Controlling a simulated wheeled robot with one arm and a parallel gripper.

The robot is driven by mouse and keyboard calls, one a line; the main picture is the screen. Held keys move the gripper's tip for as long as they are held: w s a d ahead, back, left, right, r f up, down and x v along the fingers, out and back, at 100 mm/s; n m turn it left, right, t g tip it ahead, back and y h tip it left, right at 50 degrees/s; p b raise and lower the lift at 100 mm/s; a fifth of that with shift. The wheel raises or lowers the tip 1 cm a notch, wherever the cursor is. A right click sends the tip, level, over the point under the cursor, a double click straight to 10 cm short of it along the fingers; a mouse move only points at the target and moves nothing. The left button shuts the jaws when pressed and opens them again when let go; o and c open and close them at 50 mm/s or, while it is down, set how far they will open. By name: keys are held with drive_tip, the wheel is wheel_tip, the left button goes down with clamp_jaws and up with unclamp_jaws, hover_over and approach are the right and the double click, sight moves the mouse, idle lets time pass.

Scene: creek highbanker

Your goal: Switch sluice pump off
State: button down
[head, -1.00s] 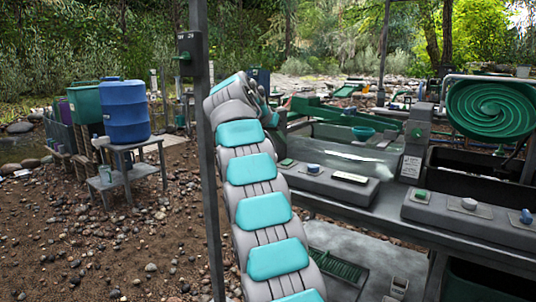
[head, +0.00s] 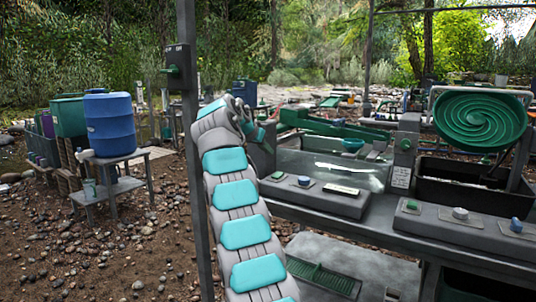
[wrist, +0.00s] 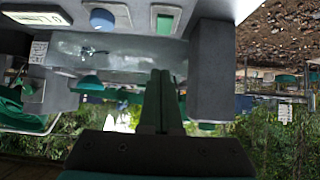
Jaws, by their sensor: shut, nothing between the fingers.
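No label naming the sluice pump is readable, so I cannot tell which switch is its own. A grey control panel (head: 320,203) on the bench carries a green rocker switch (head: 278,175), a blue knob (head: 304,181) and a pale display (head: 342,190). The wrist view, upside down, shows the green switch (wrist: 165,23), blue knob (wrist: 102,20) and display (wrist: 38,18) close by. My gripper (wrist: 160,74) is shut and empty, its fingertips below the green switch in that picture and apart from it. In the head view my arm partly hides the gripper.
A second panel (head: 440,227) at right has a green switch (head: 411,206), a white knob (head: 460,213) and a blue knob (head: 516,224). A post at left holds a switch box (head: 177,67) with a green lever. A green spiral wheel (head: 480,120) stands behind.

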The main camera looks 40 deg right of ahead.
drive_tip(key=p, duration=0.2)
hover_over(278, 175)
drive_tip(key=a, duration=0.1)
wheel_tip(278, 175, down, 5)
drive_tip(key=shift+s+r, duration=0.1)
drive_tip(key=shift+r, duration=0.05)
drive_tip(key=f+b, duration=0.2)
drive_tip(key=shift+d+f+b, duration=0.2)
drive_tip(key=shift+f+b, duration=0.5)
drive_tip(key=shift+f, duration=0.25)
drive_tip(key=shift+f, duration=0.3)
drive_tip(key=shift+d, duration=0.15)
drive_tip(key=shift+w+d+r, duration=0.1)
drive_tip(key=shift+w, duration=0.1)
